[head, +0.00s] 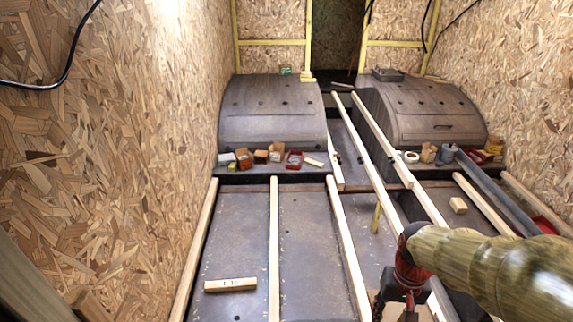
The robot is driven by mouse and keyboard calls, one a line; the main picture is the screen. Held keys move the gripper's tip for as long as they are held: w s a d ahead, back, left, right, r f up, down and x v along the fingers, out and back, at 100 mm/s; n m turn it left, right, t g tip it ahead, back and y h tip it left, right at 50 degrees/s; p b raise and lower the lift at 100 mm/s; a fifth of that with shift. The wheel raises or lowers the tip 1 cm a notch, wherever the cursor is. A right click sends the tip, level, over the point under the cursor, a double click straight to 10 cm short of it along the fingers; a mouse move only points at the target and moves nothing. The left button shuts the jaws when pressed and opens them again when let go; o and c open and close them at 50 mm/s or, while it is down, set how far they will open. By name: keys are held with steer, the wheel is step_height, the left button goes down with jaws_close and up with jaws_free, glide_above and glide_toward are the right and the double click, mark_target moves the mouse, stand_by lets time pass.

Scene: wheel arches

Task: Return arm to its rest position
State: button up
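My arm (495,265) reaches in from the lower right edge of the head view, with a mottled olive-yellow link and a red and black end section. My gripper (394,308) is at the bottom of the picture below that red section, dark and partly cut off by the frame edge. Whether its fingers are open or shut cannot be made out. I see nothing clearly held in it. It hangs over the floor, near the long pale battens.
Two grey wheel arches (272,108) (425,110) stand ahead, with small boxes (245,158) in front of the left one. Long pale battens (274,245) run along the floor. A short wood block (230,285) lies at lower left. Chipboard walls (110,150) close both sides.

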steer(key=s+a+r+n+t, duration=0.1)
steer(key=s+a+r+t, duration=0.1)
steer(key=r, duration=0.5)
steer(key=s+a+r+n+t, duration=0.1)
steer(key=s+a+r+t, duration=0.2)
steer(key=s+r, duration=0.2)
step_height(320, 180, up, 3)
steer(key=shift+s+a+r+t, duration=0.15)
steer(key=shift+s+a+t, duration=0.05)
steer(key=shift+t, duration=0.2)
steer(key=shift+o, duration=1.1)
